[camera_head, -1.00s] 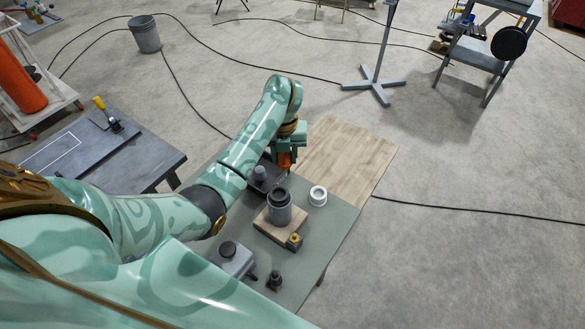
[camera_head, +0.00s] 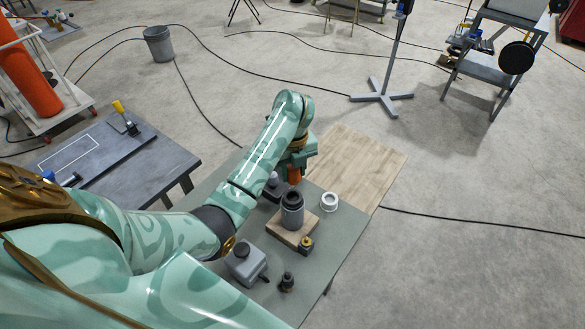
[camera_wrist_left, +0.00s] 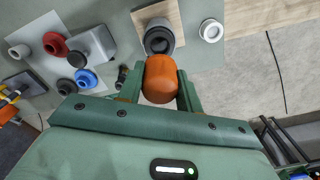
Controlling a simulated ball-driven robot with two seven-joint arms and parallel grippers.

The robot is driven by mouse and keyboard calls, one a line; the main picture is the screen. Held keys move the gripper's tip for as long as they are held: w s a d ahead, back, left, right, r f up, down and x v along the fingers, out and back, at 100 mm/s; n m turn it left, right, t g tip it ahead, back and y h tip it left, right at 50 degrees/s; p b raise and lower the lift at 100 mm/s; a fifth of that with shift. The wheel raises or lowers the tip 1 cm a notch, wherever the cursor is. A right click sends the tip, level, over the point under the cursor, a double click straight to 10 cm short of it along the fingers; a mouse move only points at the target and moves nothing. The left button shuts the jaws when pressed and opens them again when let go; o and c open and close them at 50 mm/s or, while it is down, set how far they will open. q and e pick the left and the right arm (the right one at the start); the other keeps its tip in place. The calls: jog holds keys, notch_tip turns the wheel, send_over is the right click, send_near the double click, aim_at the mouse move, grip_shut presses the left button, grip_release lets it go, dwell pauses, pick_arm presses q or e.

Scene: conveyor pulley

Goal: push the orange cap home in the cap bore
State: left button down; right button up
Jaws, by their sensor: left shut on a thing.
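My left gripper (camera_head: 294,172) is shut on the orange cap (camera_wrist_left: 160,80), with a green finger on each side in the left wrist view. A little of the cap (camera_head: 294,177) also shows below the gripper in the head view. A grey cylinder (camera_head: 291,216) with a dark open top stands upright on a wooden block (camera_head: 285,236). My gripper is just behind it in the head view. In the wrist view the cap overlaps the near edge of the cylinder (camera_wrist_left: 159,24); I cannot tell whether they touch. The bore's inside is mostly hidden. My right gripper is not in view.
A white ring (camera_head: 330,202) lies right of the cylinder. A grey box (camera_head: 245,264), a small dark fitting (camera_head: 287,282) and a yellow-topped part (camera_head: 305,245) are in front. Red (camera_wrist_left: 55,43) and blue discs lie left in the wrist view. A bare wooden board (camera_head: 353,165) lies behind.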

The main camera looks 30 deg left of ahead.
aim_at(293, 184)
pick_arm(q)
jog(key=shift+f+b, duration=1.9)
jog(key=shift+f, duration=0.85)
jog(key=shift+f, duration=0.1)
jog(key=shift+f, duration=0.4)
jog(key=shift+f, duration=0.9)
jog(key=shift+c, duration=0.3)
grip_release()
jog(key=shift+o, duration=0.3)
